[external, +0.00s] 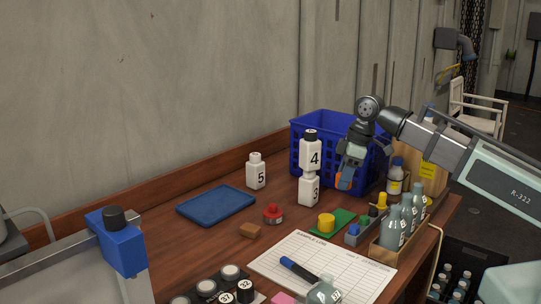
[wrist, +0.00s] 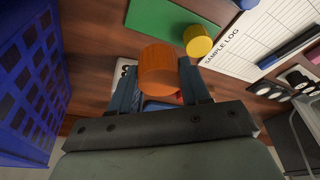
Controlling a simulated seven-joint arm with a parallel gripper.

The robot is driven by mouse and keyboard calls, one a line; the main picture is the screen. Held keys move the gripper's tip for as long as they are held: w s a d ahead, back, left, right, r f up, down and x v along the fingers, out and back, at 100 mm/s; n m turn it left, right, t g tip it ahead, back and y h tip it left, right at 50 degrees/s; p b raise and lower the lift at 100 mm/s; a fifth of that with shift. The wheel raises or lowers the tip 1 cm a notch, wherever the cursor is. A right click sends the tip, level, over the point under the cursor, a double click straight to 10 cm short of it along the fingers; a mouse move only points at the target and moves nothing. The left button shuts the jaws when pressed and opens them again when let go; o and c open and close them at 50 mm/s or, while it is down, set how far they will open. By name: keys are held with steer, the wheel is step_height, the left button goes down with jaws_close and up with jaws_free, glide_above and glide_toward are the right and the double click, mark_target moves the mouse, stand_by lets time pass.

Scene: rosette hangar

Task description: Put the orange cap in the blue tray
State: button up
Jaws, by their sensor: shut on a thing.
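The orange cap (external: 345,181) is between the fingers of my gripper (external: 347,174), held above the table in front of the blue crate. In the wrist view the orange cap (wrist: 158,70) sits between the two fingertips of my gripper (wrist: 161,84), which is shut on it. The flat blue tray (external: 216,205) lies on the table to the left, well apart from my gripper. Its visible surface is empty.
White bottles 4 (external: 311,156) and 3 (external: 309,190) are stacked between my gripper and the tray; bottle 5 (external: 256,172) stands behind the tray. The blue crate (external: 323,126) is behind my gripper. A red cap (external: 273,214) and yellow cylinder (external: 326,222) lie nearer.

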steer(key=shift+n, duration=0.9)
steer(key=a, duration=1.2)
steer(key=w+a, duration=0.1)
steer(key=a, duration=0.5)
steer(key=shift+a+f, duration=0.35)
steer(key=shift+f, duration=0.05)
steer(key=w+a, duration=0.4)
steer(key=a, duration=0.6)
steer(key=m, duration=0.2)
glide_above(211, 206)
steer(key=d, duration=0.1)
steer(key=shift+s+f, duration=0.15)
steer(key=shift+f, duration=4.15)
steer(key=shift+f, duration=0.1)
steer(key=o, duration=1)
